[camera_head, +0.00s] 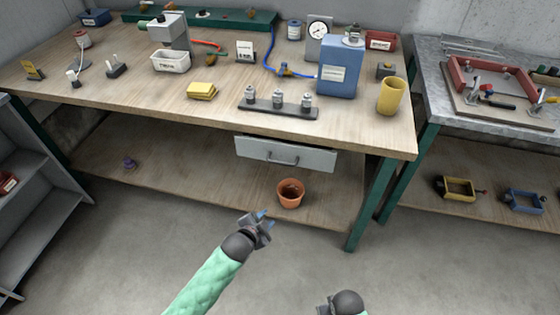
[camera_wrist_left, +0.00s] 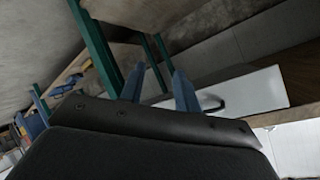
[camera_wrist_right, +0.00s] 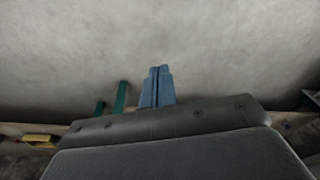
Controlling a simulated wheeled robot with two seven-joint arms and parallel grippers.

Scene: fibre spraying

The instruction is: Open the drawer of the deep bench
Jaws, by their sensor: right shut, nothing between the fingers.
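The deep bench (camera_head: 225,115) has a wooden top and green legs. Its grey drawer (camera_head: 250,150) hangs under the front edge, right of the middle, and appears shut. A dark bar handle (camera_head: 283,160) is on the drawer front. My left gripper (camera_head: 264,222) is open and empty, below and in front of the drawer, apart from the handle. In the left wrist view the drawer front (camera_wrist_left: 250,90) and handle (camera_wrist_left: 213,105) show just right of the open fingers (camera_wrist_left: 160,88). My right gripper (camera_wrist_right: 157,87) is shut and empty; it is mostly outside the head view at the bottom.
A terracotta pot (camera_head: 291,193) stands on the bench's lower shelf below the drawer. A front green leg (camera_head: 371,205) stands to the drawer's right. Grey shelving (camera_head: 40,225) is at the left, another bench (camera_head: 440,105) at the right. The floor in front is clear.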

